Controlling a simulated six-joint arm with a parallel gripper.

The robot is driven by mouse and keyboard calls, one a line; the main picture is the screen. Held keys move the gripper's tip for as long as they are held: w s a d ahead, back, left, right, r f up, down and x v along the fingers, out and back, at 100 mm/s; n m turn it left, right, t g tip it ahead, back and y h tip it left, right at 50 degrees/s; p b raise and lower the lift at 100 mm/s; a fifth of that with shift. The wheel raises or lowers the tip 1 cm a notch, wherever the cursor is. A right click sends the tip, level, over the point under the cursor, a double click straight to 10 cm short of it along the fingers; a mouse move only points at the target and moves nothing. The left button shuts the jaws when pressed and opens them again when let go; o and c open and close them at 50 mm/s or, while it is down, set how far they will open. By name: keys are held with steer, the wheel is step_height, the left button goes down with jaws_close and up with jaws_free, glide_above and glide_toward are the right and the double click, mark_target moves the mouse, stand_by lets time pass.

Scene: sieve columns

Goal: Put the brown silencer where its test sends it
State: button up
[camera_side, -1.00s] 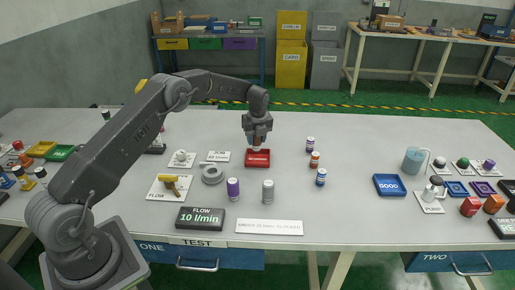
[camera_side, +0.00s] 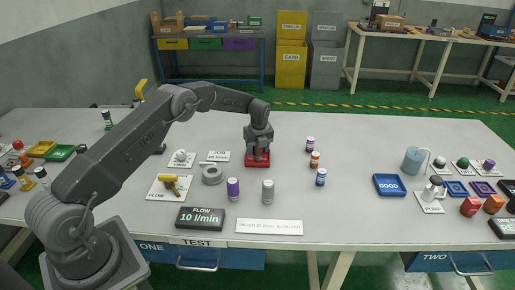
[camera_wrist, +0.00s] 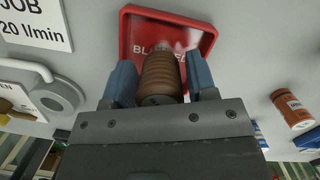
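The brown silencer (camera_wrist: 162,76) is ribbed and stands between the two blue fingers of my gripper (camera_wrist: 162,80) in the wrist view. The fingers lie close along both its sides and appear shut on it. It is at the red tray (camera_wrist: 207,40), whose lettering, partly hidden by the silencer, starts "BL". In the side view my gripper (camera_side: 257,156) is down at the red tray (camera_side: 249,164) and hides the silencer. Whether the silencer touches the tray floor is unclear. The flow display (camera_side: 200,218) reads 10 l/min. A white card (camera_side: 269,227) reads UNDER 20 l/min: BLOCKED.
The JOB card (camera_wrist: 35,22) reads 20 l/min. A grey ring-shaped fixture (camera_side: 212,174) and a yellow FLOW tool (camera_side: 174,185) stand left of the tray. Several small canisters stand nearby, one orange-brown (camera_side: 315,160).

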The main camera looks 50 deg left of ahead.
steer(key=shift+o, duration=0.8)
step_height(320, 180, up, 13)
steer(key=d, duration=0.2)
steer(key=s+d+r+n+t, duration=0.1)
steer(key=s+d+r+n, duration=0.4)
steer(key=s+r, duration=0.35)
steer(key=s+d+r+n+t, duration=0.1)
steer(key=s+d+r+n, duration=0.4)
steer(key=s+r, duration=0.3)
steer(key=s+d+n+t, duration=0.1)
steer(key=s+d+n, duration=0.1)
steer(key=s+n, duration=0.2)
steer(key=s+d+n+t+h, duration=0.1)
steer(key=s+d+n, duration=0.2)
steer(key=s, duration=0.8)
steer(key=s+d+n, duration=0.2)
steer(key=s+n, duration=0.3)
steer(key=s, duration=0.3)
steer(key=shift+d+f+t+h, duration=0.3)
steer(key=shift+f+t, duration=0.1)
